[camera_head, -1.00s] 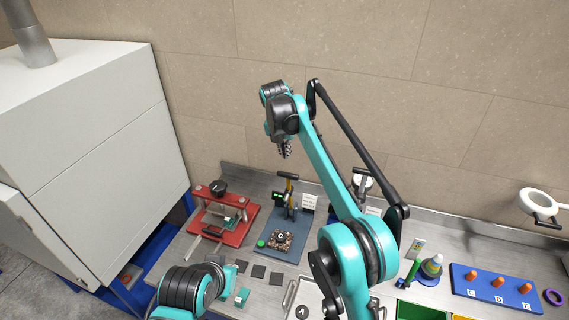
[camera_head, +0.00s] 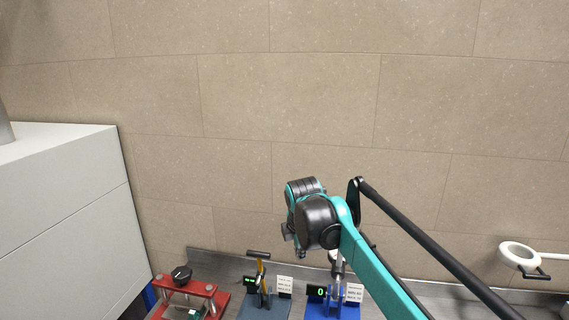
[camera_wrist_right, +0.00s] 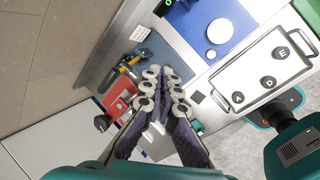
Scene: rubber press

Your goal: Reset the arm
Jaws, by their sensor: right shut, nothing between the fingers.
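My right arm, teal and black, reaches in from the lower right in the head view. Its gripper (camera_head: 304,250) hangs below the black wrist, small and partly hidden there, in front of the wall above the bench's back edge. In the right wrist view its fingers (camera_wrist_right: 163,92) are together with nothing between them, high over the bench. My left gripper is in neither view.
The red press (camera_head: 200,293) stands left on the bench. Right of it are a lever press (camera_head: 262,275) on a grey-blue base and a blue-based press (camera_head: 340,310). The wrist view shows a tray (camera_wrist_right: 227,101) with dark lettered discs. A white cabinet (camera_head: 70,215) stands left.

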